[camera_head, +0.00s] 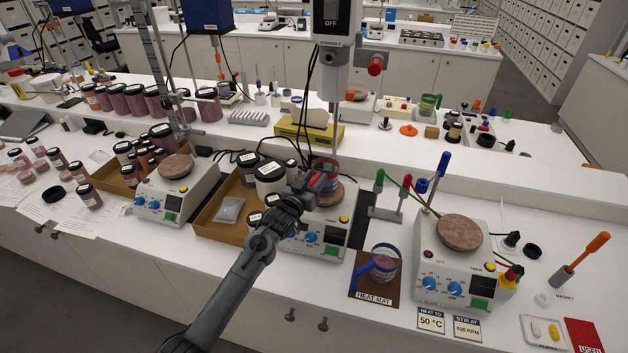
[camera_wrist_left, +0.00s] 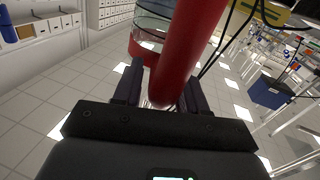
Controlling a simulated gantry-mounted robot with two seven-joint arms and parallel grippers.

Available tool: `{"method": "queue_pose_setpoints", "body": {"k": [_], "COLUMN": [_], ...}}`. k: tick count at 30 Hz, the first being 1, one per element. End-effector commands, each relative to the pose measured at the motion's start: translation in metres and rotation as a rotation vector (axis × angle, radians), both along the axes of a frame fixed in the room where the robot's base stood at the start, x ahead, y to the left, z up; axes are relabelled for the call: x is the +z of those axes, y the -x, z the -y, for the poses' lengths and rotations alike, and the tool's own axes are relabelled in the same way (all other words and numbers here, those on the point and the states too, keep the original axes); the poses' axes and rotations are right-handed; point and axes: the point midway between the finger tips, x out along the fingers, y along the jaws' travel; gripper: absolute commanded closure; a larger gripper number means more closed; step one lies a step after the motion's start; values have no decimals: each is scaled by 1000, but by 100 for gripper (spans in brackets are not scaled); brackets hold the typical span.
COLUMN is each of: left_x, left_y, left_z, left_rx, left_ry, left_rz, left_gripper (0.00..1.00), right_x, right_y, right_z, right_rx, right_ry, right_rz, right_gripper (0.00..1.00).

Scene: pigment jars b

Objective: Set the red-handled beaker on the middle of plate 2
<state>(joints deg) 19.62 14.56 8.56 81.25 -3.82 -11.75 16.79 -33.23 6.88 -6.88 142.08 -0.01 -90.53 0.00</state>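The red-handled beaker (camera_head: 322,166) is clear glass with a red band. It is at or just above the brown round top (camera_head: 336,196) of the middle hotplate; I cannot tell whether it touches. My left gripper (camera_head: 309,184) is at the beaker's left front side, shut on its red handle. In the left wrist view the thick red handle (camera_wrist_left: 182,50) runs between the fingers (camera_wrist_left: 160,90), with the glass and red band (camera_wrist_left: 143,48) beyond. No plate number is readable, so I cannot confirm which is plate 2. My right gripper is out of view.
A blue-handled beaker (camera_head: 384,266) stands on the heat mat (camera_head: 362,288). Other hotplates stand left (camera_head: 175,166) and right (camera_head: 460,232). A cardboard tray (camera_head: 212,222) with jars is left of the middle hotplate. A tool rack (camera_head: 384,213) is to its right; a stirrer (camera_head: 338,40) hangs behind.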

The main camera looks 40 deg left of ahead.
Motion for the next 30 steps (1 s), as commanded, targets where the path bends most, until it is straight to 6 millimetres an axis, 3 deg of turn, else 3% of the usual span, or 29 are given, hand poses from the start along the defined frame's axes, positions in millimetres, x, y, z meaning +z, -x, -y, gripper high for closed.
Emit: {"method": "queue_pose_setpoints", "body": {"k": [3, 16, 30], "left_x": [0, -3, -3], "left_y": [0, 8, 79], "left_z": [0, 2, 13], "left_rx": [0, 0, 0], "left_ry": [0, 1, 1], "left_rz": [-1, -5, -4], "left_gripper": [44, 44, 44], "right_x": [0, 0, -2], "right_y": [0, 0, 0], "right_z": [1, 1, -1], "right_rx": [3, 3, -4], "right_ry": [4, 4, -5], "right_rz": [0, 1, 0], "right_gripper": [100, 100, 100]}}
